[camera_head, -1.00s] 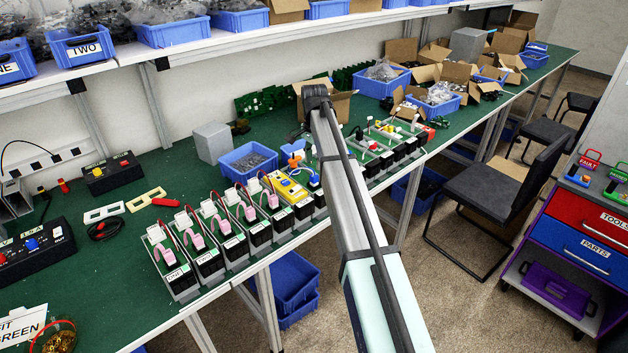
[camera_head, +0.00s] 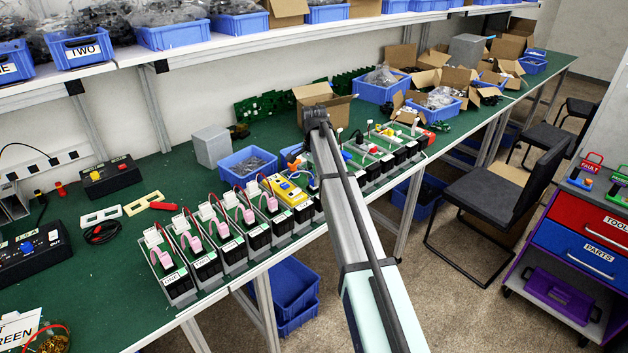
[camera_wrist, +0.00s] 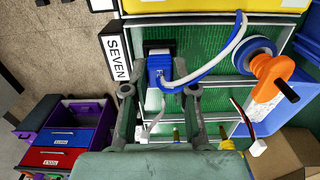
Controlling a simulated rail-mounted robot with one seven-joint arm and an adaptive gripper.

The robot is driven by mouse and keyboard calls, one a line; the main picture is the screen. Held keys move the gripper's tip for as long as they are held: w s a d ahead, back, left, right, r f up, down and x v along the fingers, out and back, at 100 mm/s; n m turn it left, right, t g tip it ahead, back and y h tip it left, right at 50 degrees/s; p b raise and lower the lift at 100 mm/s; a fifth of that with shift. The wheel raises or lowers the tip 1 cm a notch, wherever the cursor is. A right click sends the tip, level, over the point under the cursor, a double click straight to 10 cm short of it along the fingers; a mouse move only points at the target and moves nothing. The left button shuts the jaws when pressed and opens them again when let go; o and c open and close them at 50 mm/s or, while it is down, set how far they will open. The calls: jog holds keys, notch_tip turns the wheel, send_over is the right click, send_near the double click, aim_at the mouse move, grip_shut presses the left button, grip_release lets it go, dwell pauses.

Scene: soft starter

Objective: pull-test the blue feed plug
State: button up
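The blue feed plug (camera_wrist: 158,70) sits upright at the black socket of the module labelled SEVEN (camera_wrist: 115,58) in the wrist view. A blue lead and a white lead run from it to the upper right. My gripper (camera_wrist: 160,92) is open, with one finger on each side of the plug. A row of modules with pink plugs (camera_head: 194,243) and red leads stands along the bench front.
An orange tool with a blue disc (camera_wrist: 270,75) stands right of the plug, near a blue bin (camera_wrist: 265,112). A yellow-topped module (camera_head: 290,190) sits left of my arm. Open cardboard boxes (camera_head: 326,100) are behind. The green bench (camera_head: 110,275) has free room left.

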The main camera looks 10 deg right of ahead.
grip_shut()
jog(key=shift+r+p, duration=0.2)
jog(key=shift+p, duration=0.4)
dwell(4.8)
jog(key=shift+f, duration=0.2)
dwell(1.2)
jog(key=o, duration=0.7)
grip_release()
